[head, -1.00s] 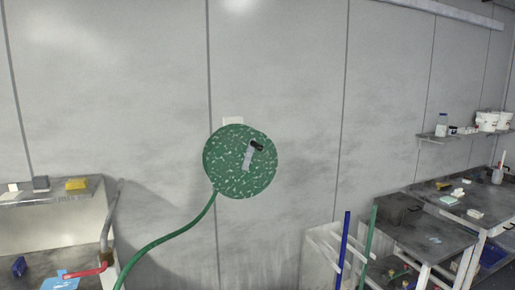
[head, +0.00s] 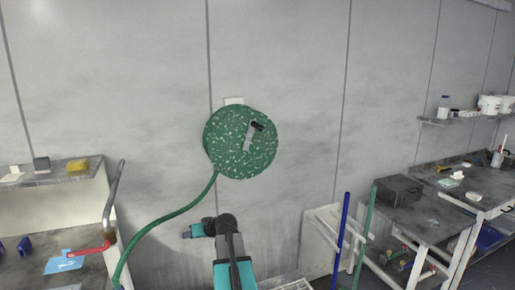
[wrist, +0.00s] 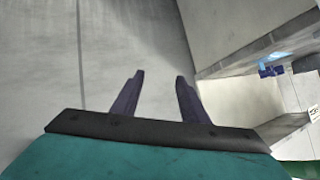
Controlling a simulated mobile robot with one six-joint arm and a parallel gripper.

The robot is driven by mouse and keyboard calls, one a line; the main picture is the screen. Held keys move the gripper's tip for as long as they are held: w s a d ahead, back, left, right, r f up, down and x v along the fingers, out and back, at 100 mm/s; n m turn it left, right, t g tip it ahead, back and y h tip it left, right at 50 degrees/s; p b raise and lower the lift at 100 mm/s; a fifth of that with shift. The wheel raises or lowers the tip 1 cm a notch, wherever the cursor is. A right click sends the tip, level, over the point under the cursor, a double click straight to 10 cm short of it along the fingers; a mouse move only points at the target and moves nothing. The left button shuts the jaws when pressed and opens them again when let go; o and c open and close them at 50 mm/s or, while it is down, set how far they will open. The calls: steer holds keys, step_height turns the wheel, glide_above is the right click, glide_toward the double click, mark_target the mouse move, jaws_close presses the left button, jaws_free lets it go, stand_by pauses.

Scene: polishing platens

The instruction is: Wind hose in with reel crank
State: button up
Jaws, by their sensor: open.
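A green speckled hose reel (head: 228,148) is mounted on the grey wall, in the middle of the head view. Its crank is a grey arm (head: 249,137) with a black handle (head: 257,126) at the upper right of the disc. The green hose (head: 165,220) runs from the reel's lower left down to the bottom edge. My gripper (head: 188,234) is below the reel, apart from it, and points left. In the wrist view its two dark fingers (wrist: 157,98) are spread with nothing between them. The reel and crank are not in the wrist view.
A sink bench with a shelf (head: 50,176), a bent pipe (head: 112,205) and a red lever (head: 90,248) stands at the left. Blue and green poles (head: 342,235) lean near a rack at the right. Worktables (head: 420,215) stand farther right. The wall around the reel is clear.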

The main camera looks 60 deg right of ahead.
steer(key=s+d+r+t+h, duration=0.1)
steer(key=s+d+r+h, duration=0.15)
steer(key=d+r, duration=0.5)
steer(key=m+t+h, duration=0.3)
steer(key=h, duration=0.4)
glide_toward(262, 128)
steer(key=shift+w+d+y, duration=0.25)
steer(key=shift+w+d, duration=0.05)
steer(key=p+x, duration=0.4)
steer(key=x, duration=0.8)
steer(key=shift+d+r, duration=0.1)
steer(key=shift+r, duration=0.05)
steer(key=shift+x, duration=0.9)
